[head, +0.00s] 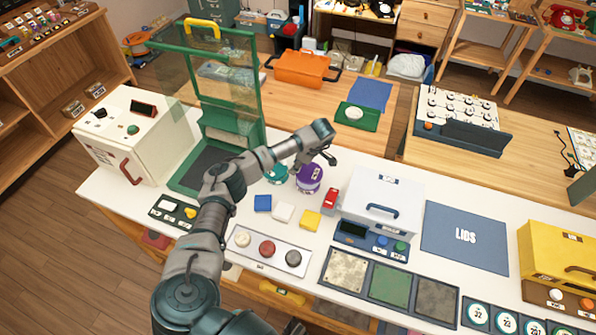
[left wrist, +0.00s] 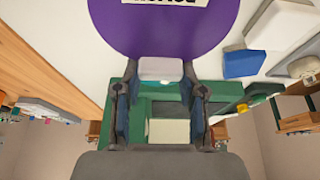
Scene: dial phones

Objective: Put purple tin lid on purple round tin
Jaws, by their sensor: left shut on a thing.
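My left gripper (head: 322,158) is at the purple round tin (head: 309,182) on the white worktop, just above its upper right side. In the left wrist view, the purple tin lid (left wrist: 165,30) is a broad flat disc with a white label, cut off by the top edge. The left gripper (left wrist: 160,85) is shut on a pale tab at the lid's near edge. I cannot tell from the head view whether the lid touches the tin or hangs slightly over it. My right gripper does not show clearly.
A teal round thing (head: 276,174) stands close left of the tin. Blue, white and yellow blocks (head: 283,212) lie in front, and a red thing (head: 330,199) is to the right. A white box (head: 384,195) and a blue LIDS mat (head: 464,238) are farther right.

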